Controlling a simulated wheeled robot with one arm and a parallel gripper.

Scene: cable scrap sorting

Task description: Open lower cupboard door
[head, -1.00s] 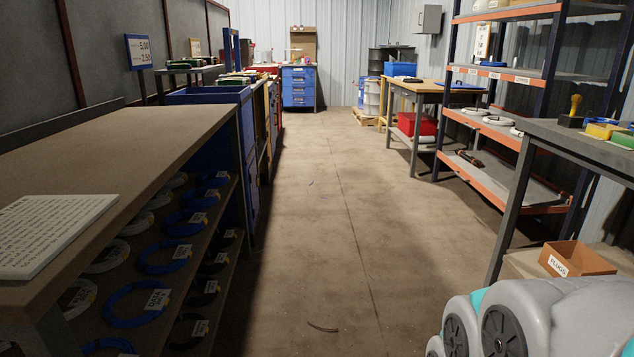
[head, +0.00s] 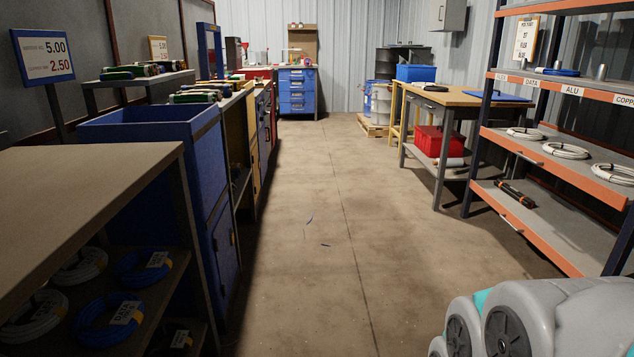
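A blue cabinet (head: 208,200) stands on the left, just past the near workbench. Its upper part is an open-topped blue bin (head: 150,130). Below it, a blue lower door (head: 222,255) faces the aisle and looks shut, seen at a steep angle. A small handle-like detail shows near its far edge. Further along the same row are yellow and red fronts, too narrow to make out. My gripper is not in view; only grey and teal links of my arm show at the lower right.
The near workbench (head: 60,200) with coiled cables on its shelves borders the aisle on the left. A shelf rack (head: 520,215) and a wooden table (head: 455,98) stand on the right. The concrete aisle (head: 320,240) is clear, with small scraps. A blue drawer unit (head: 297,90) stands at the back.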

